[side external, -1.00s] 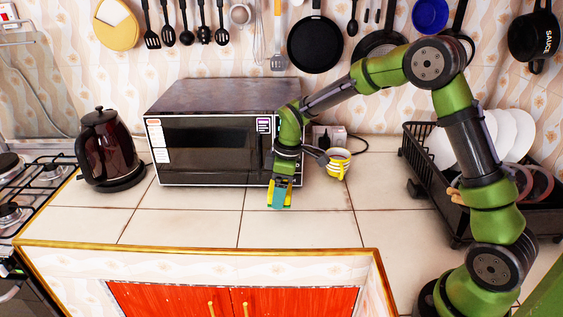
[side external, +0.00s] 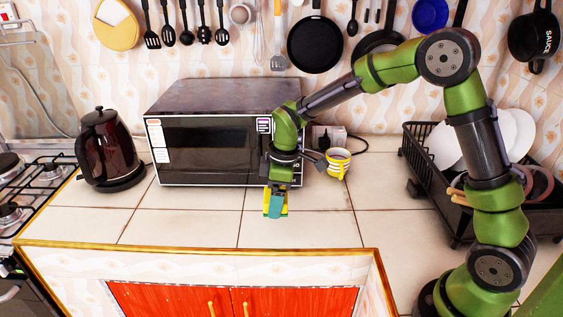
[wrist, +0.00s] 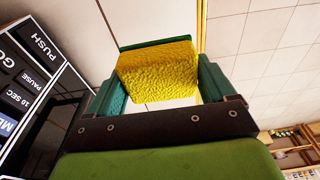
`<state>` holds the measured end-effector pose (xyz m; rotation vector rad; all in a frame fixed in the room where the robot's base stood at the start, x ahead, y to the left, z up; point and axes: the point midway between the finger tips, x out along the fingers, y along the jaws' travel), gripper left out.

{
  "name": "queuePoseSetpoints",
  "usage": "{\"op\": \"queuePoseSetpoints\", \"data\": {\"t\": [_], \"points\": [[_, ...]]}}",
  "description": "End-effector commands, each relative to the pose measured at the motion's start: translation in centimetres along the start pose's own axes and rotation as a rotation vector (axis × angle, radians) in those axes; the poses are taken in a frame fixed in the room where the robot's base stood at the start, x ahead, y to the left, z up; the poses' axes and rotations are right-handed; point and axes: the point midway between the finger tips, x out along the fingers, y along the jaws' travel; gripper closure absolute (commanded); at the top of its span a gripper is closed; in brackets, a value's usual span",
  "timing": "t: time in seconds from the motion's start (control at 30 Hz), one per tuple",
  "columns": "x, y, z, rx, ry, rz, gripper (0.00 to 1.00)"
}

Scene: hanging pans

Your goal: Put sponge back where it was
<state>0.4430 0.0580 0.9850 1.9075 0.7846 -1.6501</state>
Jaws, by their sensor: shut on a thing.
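The sponge (wrist: 158,72) is yellow with a green layer along one side. It sits between the two teal fingers of my gripper (wrist: 156,88) in the wrist view, and the fingers are shut on it. In the side external view my gripper (side external: 275,205) points down over the tiled counter, in front of the right end of the microwave. Only small yellow edges of the sponge show there around the teal finger. I cannot tell whether the sponge touches the counter.
The microwave (side external: 210,145) stands close behind my gripper. A yellow striped cup (side external: 337,164) is to the right, and a dish rack (side external: 445,205) with plates is further right. A kettle (side external: 108,150) stands at the left. The front counter tiles (side external: 190,225) are clear.

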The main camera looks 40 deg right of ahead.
Motion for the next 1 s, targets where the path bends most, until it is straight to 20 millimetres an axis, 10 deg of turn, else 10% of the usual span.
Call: {"op": "queuePoseSetpoints", "data": {"t": [0.3, 1.0], "points": [[2.4, -6.3, 1.7, -0.021, -0.002, -0.005, 0.45], [5.7, 1.3, -10.2, -0.008, 0.006, 0.001, 0.45]]}}
